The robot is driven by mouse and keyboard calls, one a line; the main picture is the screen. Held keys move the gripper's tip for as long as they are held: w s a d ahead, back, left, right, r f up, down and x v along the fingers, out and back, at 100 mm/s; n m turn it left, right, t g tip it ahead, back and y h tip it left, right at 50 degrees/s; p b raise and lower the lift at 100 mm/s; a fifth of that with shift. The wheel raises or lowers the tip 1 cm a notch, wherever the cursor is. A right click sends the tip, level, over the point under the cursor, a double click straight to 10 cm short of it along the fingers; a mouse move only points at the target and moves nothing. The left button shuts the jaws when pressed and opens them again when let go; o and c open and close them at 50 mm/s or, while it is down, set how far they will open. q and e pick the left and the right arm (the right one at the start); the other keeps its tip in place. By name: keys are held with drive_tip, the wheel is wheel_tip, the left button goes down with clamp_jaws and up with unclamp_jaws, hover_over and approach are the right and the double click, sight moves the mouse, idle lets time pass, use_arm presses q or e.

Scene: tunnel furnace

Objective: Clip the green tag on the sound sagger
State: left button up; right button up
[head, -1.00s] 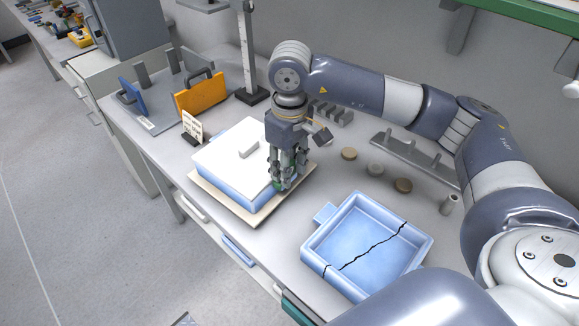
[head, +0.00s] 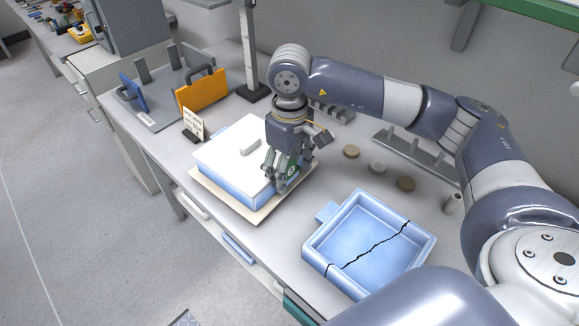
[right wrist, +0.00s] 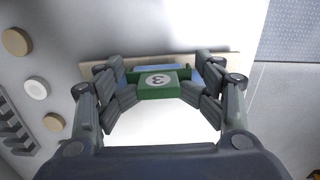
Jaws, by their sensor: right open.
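The sound sagger (head: 238,189) is blue, with a white lid (head: 228,158) and a small raised grip on top. It rests on a beige board. My right gripper (head: 279,183) is over its right edge, pointing down. In the right wrist view the green tag (right wrist: 158,84), with a white round mark, is at the lid's edge between the open fingers (right wrist: 160,92). I cannot tell whether a finger still touches it. In the head view the fingers mostly hide the tag. The cracked blue sagger (head: 368,238) stands open, with a black crack across it. My left gripper is not in view.
A small sign (head: 193,124), an orange plate (head: 201,90) and a grey fixture are at the back left. Several round discs, including a tan one (head: 352,152), lie right of my gripper. A metal rack (head: 400,150) lies along the wall. Bare table separates the saggers.

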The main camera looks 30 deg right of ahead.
drive_tip(key=shift+d+r, duration=0.1)
drive_tip(key=shift+r, duration=0.2)
wheel_tip(320, 180, up, 12)
drive_tip(key=shift+f, duration=0.25)
